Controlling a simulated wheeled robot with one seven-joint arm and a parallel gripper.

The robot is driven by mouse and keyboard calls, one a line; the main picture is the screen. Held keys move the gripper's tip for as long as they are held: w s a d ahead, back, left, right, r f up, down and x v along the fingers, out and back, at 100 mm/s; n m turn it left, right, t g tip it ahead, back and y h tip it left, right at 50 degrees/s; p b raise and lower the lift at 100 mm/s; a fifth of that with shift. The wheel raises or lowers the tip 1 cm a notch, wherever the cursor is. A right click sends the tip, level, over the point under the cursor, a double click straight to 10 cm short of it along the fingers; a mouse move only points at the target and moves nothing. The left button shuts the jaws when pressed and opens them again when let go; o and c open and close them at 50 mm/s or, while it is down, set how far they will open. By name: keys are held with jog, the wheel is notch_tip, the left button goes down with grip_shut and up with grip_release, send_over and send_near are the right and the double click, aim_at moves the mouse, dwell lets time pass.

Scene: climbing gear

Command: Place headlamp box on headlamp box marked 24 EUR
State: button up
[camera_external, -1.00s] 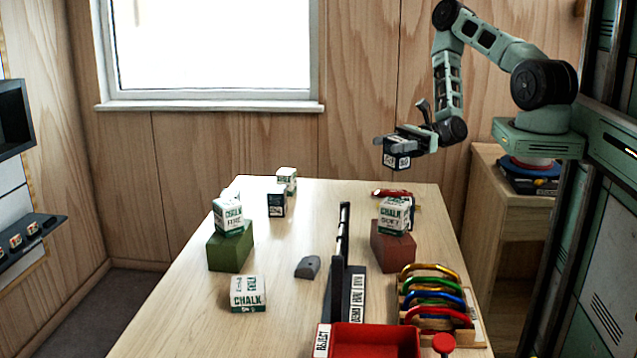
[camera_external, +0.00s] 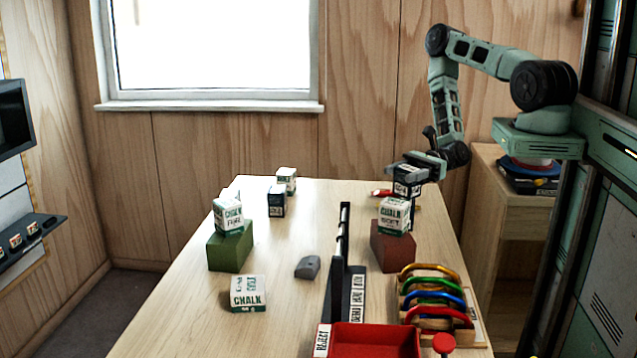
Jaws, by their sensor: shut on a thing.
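My gripper (camera_external: 403,178) is shut on a small dark headlamp box (camera_external: 403,190) with white print. It holds the box upright over the back right part of the table, behind the white chalk box (camera_external: 394,215). Whether the held box touches anything below is hidden by that chalk box. Another small dark box with a white label (camera_external: 276,202) stands at the back left of the table, apart from my gripper. Its print is too small to read, so I cannot tell whether it is the headlamp box marked 24 EUR.
Chalk boxes stand on a green block (camera_external: 229,252) and a red-brown block (camera_external: 391,250). Others are at the back (camera_external: 287,175) and front left (camera_external: 248,293). A black rail (camera_external: 339,270), coloured carabiner rack (camera_external: 440,300) and red tray (camera_external: 375,340) fill the front right.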

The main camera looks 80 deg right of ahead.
jog(key=shift+f, duration=0.75)
jog(key=shift+f, duration=0.15)
jog(key=o, duration=1)
jog(key=shift+r, duration=0.25)
jog(key=shift+b+v, duration=2.5)
jog(key=shift+v, duration=3.5)
